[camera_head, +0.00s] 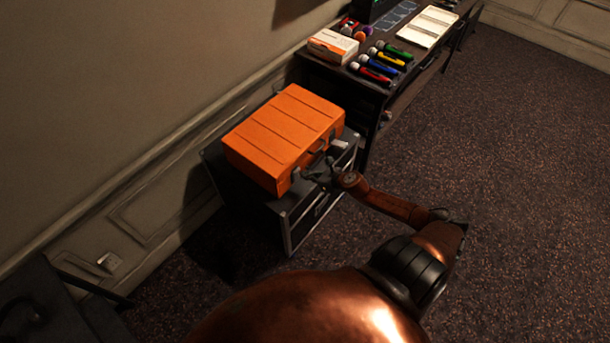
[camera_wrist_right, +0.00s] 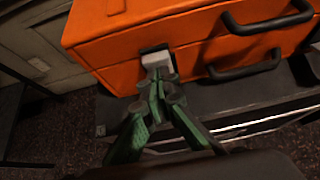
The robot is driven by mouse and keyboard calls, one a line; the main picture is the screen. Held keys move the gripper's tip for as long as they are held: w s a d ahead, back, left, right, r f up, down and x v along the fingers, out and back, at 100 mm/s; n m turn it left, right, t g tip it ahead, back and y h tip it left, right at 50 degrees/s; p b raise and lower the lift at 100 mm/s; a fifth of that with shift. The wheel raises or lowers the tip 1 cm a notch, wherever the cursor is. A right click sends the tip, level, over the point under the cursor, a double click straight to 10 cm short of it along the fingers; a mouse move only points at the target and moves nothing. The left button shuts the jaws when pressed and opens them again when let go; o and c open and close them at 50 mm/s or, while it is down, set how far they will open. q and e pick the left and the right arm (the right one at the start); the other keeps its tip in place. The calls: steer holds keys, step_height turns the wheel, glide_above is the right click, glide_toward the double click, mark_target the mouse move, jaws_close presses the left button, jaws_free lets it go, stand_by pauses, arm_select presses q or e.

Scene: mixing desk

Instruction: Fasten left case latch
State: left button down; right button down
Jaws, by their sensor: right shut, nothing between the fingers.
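The orange case (camera_head: 283,133) lies closed on a dark cabinet in the head view, its front side facing my right arm. In the right wrist view the case (camera_wrist_right: 120,62) fills the upper part, with a pale grey latch (camera_wrist_right: 157,62) on its front at the left. My right gripper (camera_wrist_right: 166,90) is shut and empty, its fingertips right at the latch's lower edge; I cannot tell whether they touch it. In the head view the right gripper (camera_head: 317,175) is at the case's front, near the left latch (camera_head: 295,175). My left gripper does not show.
The dark cabinet (camera_head: 301,220) with metal edges bears the case. Dark case handles (camera_wrist_right: 245,68) stick out right of the latch. A desk behind holds a white-orange box (camera_head: 333,46) and several microphones (camera_head: 380,69). Open carpet (camera_head: 500,200) lies to the right.

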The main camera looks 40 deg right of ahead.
steer(key=shift+r, duration=0.15)
steer(key=shift+r+p, duration=0.7)
steer(key=shift+r, duration=0.05)
steer(key=v, duration=1.3)
